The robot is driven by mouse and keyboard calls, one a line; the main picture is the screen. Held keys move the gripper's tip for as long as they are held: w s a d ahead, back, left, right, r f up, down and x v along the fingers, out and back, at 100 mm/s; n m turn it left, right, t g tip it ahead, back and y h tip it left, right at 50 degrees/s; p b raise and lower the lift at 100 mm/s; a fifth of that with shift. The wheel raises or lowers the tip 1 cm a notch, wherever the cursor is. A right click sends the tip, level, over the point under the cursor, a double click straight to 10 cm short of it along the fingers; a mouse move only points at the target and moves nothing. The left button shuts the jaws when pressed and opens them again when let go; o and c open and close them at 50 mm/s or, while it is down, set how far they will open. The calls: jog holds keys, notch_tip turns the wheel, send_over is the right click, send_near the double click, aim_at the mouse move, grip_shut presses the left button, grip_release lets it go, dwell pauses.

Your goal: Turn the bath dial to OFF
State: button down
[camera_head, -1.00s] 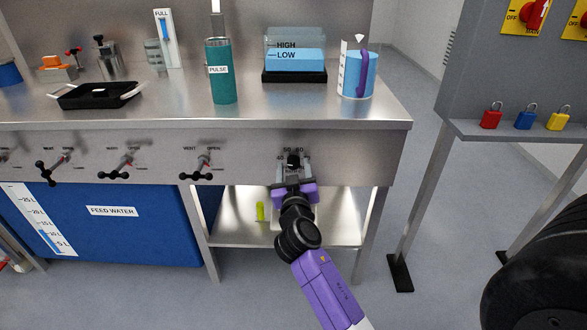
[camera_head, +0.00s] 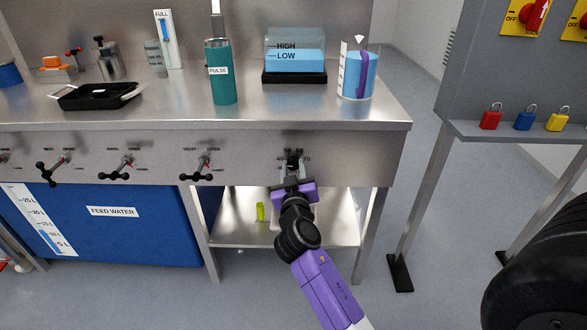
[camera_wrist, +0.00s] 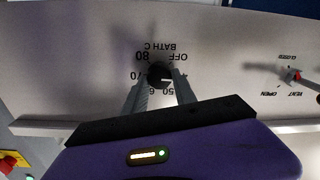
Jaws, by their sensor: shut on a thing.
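The bath dial (camera_wrist: 158,73) is a small black round knob on the steel front panel, with a short pale mark on its face. In the wrist view its scale appears upside down, with OFF and 80 on the upper side, 70 at left and 50 below. The pale mark points roughly right in that view, away from OFF; its exact reading is unclear. My gripper (camera_wrist: 160,82) is shut on the dial, one finger on each side. In the head view my gripper (camera_head: 293,168) reaches the panel from below and partly hides the dial (camera_head: 292,157).
A vent valve handle (camera_head: 203,168) sticks out of the panel left of the dial. The bench top (camera_head: 200,112) overhangs above, with a lower shelf (camera_head: 285,231) beneath. A grey stand (camera_head: 512,130) with padlocks is at right, with open floor between.

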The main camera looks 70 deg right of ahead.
jog(key=n+p, duration=0.2)
jog(key=n, duration=0.3)
jog(key=shift+w+a+r, duration=0.1)
jog(key=shift+n+p, duration=1.15)
jog(key=shift+n, duration=1.05)
jog(key=shift+f, duration=0.2)
jog(key=c, duration=1)
grip_release()
jog(key=v, duration=0.8)
jog(key=shift+r, duration=0.25)
